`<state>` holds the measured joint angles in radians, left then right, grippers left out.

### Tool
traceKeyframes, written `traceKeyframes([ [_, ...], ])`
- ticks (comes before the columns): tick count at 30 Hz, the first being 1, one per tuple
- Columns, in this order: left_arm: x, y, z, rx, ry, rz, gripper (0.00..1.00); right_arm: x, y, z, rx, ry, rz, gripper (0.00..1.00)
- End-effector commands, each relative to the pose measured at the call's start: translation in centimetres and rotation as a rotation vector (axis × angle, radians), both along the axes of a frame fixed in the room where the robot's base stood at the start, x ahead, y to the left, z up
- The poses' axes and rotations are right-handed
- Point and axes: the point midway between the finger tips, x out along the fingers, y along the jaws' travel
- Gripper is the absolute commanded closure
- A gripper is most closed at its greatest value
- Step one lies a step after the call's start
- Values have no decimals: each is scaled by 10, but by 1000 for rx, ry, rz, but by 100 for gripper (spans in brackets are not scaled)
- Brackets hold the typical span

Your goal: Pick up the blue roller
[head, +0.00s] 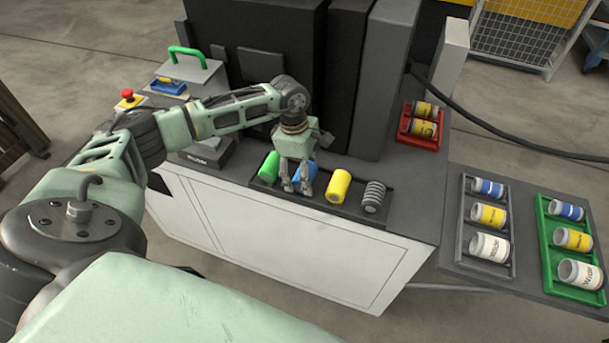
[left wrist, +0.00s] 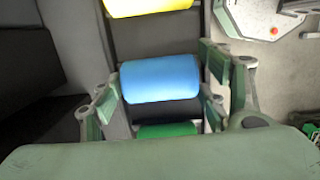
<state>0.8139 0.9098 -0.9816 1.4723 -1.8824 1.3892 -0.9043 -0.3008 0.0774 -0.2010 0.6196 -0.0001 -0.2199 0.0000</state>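The blue roller (head: 307,172) lies in a dark tray (head: 330,211) on the front of the machine, between a green roller (head: 269,167) and a yellow roller (head: 339,186). My left gripper (head: 296,186) points down over it with its fingers spread. In the left wrist view the blue roller (left wrist: 160,79) lies between the two fingers (left wrist: 163,82), one near each end. Whether the fingers touch it is not clear. Parts of the yellow roller (left wrist: 150,5) and green roller (left wrist: 168,130) show on either side. My right gripper is not in view.
A dark ribbed roller (head: 374,196) ends the tray row. A red tray (head: 420,140), a grey tray (head: 484,256) and a green tray (head: 552,262) hold labelled cylinders at the right. Tall dark machine panels (head: 345,80) stand close behind the row.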

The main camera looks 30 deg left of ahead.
Motion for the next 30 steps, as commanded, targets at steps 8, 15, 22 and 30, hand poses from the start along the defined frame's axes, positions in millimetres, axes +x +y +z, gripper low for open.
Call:
traceKeyframes([
  [8, 0, 0, 0, 0, 0, 0, 59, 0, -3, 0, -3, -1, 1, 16],
  [15, 0, 0, 1, -1, -1, 0, 68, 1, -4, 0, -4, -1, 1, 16],
  [22, 1, 0, 6, -1, -3, 0, 68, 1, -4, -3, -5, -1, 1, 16],
  [30, 1, -4, 42, -1, -7, -4, 68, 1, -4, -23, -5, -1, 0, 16],
])
